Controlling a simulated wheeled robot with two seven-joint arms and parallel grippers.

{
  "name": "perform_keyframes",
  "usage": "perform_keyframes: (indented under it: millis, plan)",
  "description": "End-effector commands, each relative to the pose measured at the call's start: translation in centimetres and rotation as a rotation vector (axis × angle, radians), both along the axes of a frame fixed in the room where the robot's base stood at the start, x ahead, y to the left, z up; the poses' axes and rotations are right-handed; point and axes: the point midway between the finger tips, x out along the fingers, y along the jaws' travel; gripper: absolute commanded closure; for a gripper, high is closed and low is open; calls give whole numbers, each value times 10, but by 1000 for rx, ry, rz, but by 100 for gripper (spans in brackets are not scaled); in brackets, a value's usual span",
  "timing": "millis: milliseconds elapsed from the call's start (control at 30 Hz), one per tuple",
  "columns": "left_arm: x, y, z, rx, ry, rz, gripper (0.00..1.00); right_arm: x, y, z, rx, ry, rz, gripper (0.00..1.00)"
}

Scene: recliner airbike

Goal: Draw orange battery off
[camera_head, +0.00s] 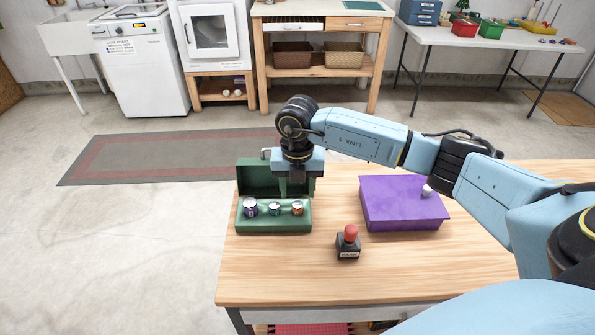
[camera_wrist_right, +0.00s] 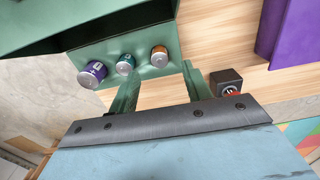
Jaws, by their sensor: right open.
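The orange battery (camera_head: 297,208) stands at the right end of a row in the green case (camera_head: 273,227). It shows its round silver end in the right wrist view (camera_wrist_right: 159,55). A teal battery (camera_head: 275,208) stands in the middle and a purple battery (camera_head: 250,207) at the left end. My right gripper (camera_head: 297,190) points down over the right part of the case. In the wrist view its two fingers (camera_wrist_right: 158,80) are apart, with nothing between them, and the orange battery lies just beyond the gap. My left gripper is not in view.
The case's raised lid (camera_head: 255,178) stands behind the batteries. A purple box (camera_head: 402,206) with a small silver-white item (camera_head: 427,190) on top is to the right. The wooden table's (camera_head: 270,280) front left is clear.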

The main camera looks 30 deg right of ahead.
Motion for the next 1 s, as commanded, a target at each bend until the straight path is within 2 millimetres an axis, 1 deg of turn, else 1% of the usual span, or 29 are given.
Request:
perform_keyframes:
  millis: [33, 100, 200, 300, 467, 667, 767, 1000]
  plan:
    - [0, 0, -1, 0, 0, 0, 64, -1, 0, -11, 1, 3, 0, 51]
    - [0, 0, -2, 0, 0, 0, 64, -1, 0, -21, 0, 2, -1, 51]
    - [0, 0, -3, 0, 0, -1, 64, 0, 1, -33, 1, 2, -1, 51]
    - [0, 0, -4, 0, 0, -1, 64, 0, 1, -40, 2, 0, 1, 51]
    - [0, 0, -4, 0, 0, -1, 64, 0, 0, -45, 2, -1, 1, 51]
    - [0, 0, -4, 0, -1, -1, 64, 0, 0, -45, 2, -1, 1, 51]
    - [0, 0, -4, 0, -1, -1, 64, 0, 0, -45, 2, -1, 1, 63]
    - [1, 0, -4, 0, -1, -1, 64, 0, 0, -44, 2, -1, 1, 94]
